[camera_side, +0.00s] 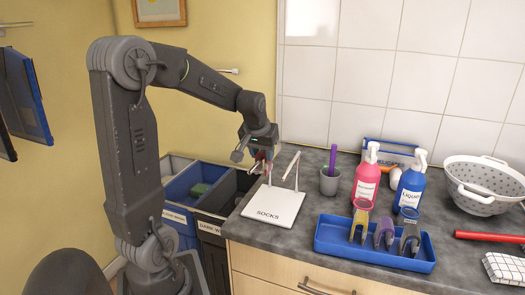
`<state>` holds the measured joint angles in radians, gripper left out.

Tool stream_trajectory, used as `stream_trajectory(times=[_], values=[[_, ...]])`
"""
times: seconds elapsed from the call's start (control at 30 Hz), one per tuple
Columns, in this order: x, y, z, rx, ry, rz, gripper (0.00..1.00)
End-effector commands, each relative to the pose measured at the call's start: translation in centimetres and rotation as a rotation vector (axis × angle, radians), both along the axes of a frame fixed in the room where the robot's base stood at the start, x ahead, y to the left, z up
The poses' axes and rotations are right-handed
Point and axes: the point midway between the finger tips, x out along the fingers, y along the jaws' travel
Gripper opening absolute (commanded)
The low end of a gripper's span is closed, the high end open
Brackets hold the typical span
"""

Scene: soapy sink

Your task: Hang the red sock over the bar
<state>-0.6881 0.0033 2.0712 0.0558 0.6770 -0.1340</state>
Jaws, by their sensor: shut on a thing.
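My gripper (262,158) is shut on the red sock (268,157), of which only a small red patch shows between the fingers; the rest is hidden. It is above the left edge of a white board (273,207) marked SOCKS, near the counter's left end.
A grey cup (329,182) with a purple stick stands right of the bar. Further right are a pink bottle (366,183), a blue bottle (410,188), a blue tray (334,240) and a white colander (484,190). Open bins (187,190) stand left of the counter (260,235).

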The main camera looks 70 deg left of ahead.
Motion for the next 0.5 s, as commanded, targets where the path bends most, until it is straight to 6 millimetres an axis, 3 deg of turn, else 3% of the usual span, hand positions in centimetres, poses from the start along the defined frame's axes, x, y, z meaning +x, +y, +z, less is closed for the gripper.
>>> stream_trajectory(times=[0.07,0.1,0.4,0.5], values=[[0.0,0.0,0.0,0.0,0.0,0.0,0.15],[0.0,0.0,0.0,0.0,0.0,0.0,0.38],[0.0,0.0,0.02,0.0,0.0,0.0,0.67],[0.0,0.0,0.02,0.0,0.0,0.0,0.67]])
